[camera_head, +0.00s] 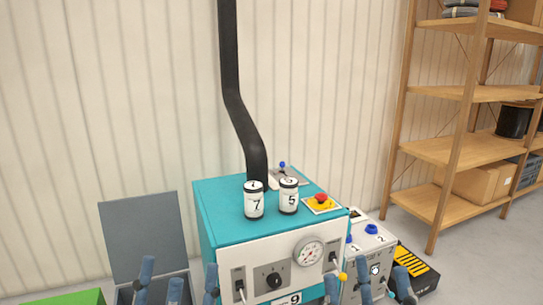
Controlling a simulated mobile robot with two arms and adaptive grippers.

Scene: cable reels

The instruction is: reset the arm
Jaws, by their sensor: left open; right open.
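My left gripper (178,284) shows at the bottom edge, left of the teal machine. Its blue-grey fingertips are spread apart with nothing between them. My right gripper (366,280) shows at the bottom edge, in front of the machine's right side and a smaller white box. Its fingers are also spread and hold nothing. The lower parts of both grippers and both arms are cut off by the bottom of the view.
The teal machine (222,226) carries two black-and-white canisters, marked 7 (254,203) and 5 (288,198), a red button (321,199) and a black duct (232,75). Beside it are a white box (376,246), an open grey case (140,228) and wooden shelves (455,150).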

